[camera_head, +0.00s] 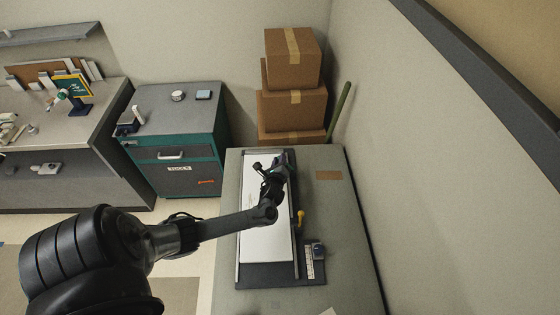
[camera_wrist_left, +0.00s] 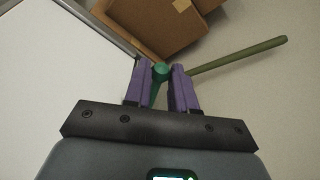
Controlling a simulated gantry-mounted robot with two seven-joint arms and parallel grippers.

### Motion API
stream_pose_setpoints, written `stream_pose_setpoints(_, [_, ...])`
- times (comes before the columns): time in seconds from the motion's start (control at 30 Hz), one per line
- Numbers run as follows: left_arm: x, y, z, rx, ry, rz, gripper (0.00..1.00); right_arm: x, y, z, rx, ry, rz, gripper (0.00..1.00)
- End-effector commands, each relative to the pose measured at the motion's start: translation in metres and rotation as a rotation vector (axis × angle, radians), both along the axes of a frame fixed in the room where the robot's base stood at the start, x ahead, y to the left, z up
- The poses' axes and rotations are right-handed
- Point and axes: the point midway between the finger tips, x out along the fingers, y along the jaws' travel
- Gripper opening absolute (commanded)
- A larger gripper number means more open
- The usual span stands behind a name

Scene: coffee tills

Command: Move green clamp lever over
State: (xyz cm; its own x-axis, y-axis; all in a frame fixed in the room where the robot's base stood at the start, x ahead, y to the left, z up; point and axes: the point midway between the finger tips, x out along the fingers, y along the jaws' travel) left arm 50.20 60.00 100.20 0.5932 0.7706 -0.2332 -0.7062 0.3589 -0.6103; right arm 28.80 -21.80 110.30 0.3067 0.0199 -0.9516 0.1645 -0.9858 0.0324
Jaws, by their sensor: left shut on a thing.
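The green clamp lever (camera_wrist_left: 160,74) shows in the left wrist view as a green rod with a rounded end, between the two purple fingers of my left gripper (camera_wrist_left: 162,84). The fingers are shut on it. In the head view, my left gripper (camera_head: 279,168) is over the far end of the white board (camera_head: 262,232) in its dark frame. There the arm and gripper largely hide the lever, and its base cannot be made out. My right gripper is not in view.
Cardboard boxes (camera_head: 292,110) and an olive pole (camera_head: 341,108) stand beyond the table. A wall (camera_head: 440,150) is close on the right. A teal cabinet (camera_head: 172,150) stands left.

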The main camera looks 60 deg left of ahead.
Motion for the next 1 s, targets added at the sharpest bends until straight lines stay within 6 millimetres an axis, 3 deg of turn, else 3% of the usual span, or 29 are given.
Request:
stream_pose_setpoints(0.4, [-0.017, 0.008, -0.018, 0.000, 0.004, 0.001, 0.08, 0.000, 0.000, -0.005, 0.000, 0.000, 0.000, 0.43])
stream_pose_setpoints(1.0, [-0.020, 0.010, -0.024, 0.000, 0.004, 0.001, 0.08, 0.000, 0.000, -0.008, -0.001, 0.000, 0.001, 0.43])
